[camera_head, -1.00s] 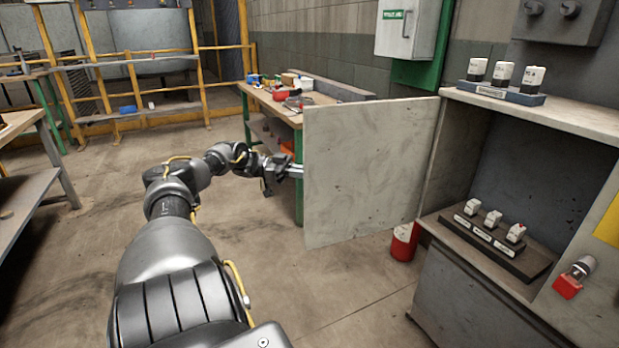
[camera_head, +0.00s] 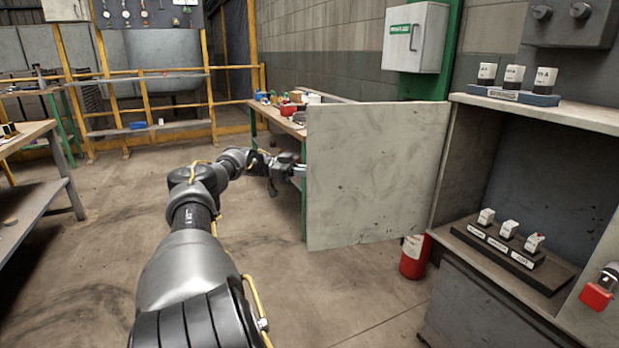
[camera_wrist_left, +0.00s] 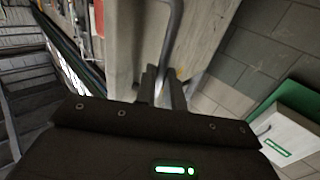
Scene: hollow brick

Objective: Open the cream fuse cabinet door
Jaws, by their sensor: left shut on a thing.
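The cream fuse cabinet door (camera_head: 375,170) stands swung wide open at the left side of the cabinet (camera_head: 447,175), so the inside shows. My left gripper (camera_head: 299,171) is at the door's free edge, with its fingertips partly hidden behind it. In the left wrist view the gripper's fingers (camera_wrist_left: 163,88) are closed on the grey bar handle (camera_wrist_left: 174,35) on the door's other face. My right gripper is out of view.
Inside the cabinet, a dark base (camera_head: 512,252) holds three white fuses. Another fuse rack (camera_head: 513,94) stands on top. A red padlock (camera_head: 597,296) hangs at right. A red cylinder (camera_head: 414,258) stands below the door. A workbench (camera_head: 280,122) is behind it.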

